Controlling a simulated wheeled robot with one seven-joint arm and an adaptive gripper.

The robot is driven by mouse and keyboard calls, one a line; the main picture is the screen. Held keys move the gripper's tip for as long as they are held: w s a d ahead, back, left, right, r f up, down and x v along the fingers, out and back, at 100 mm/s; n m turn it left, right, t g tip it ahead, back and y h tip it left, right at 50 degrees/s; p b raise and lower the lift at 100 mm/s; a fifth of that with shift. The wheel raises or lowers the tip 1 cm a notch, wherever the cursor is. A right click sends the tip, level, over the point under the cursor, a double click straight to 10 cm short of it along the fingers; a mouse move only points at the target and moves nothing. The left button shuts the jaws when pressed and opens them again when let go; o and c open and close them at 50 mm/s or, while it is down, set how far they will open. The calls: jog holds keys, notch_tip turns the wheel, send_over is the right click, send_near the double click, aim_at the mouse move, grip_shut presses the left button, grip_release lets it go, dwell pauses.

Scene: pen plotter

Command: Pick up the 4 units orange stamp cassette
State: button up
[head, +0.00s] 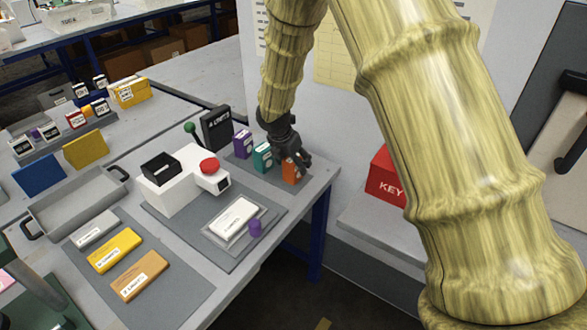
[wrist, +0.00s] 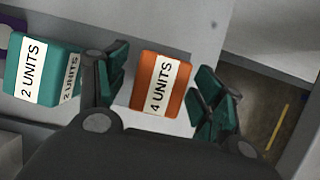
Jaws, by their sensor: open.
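The orange stamp cassette (wrist: 174,72) has a white label reading "4 UNITS". In the wrist view it stands between the two open fingers of my gripper (wrist: 161,92), with a gap visible on each side. In the head view the orange cassette (head: 290,172) is at the right end of a row near the table's edge, partly hidden by my gripper (head: 288,155), which is over it. My gripper holds nothing.
A teal "2 UNITS" cassette (wrist: 42,72) stands just left of my gripper, close to the left finger. A purple cassette (head: 243,144) stands farther left. The white stamping machine (head: 180,190) with a red button is left of the row. The table edge drops off at right.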

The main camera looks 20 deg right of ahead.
jog(key=c, duration=1.1)
jog(key=shift+c, duration=0.2)
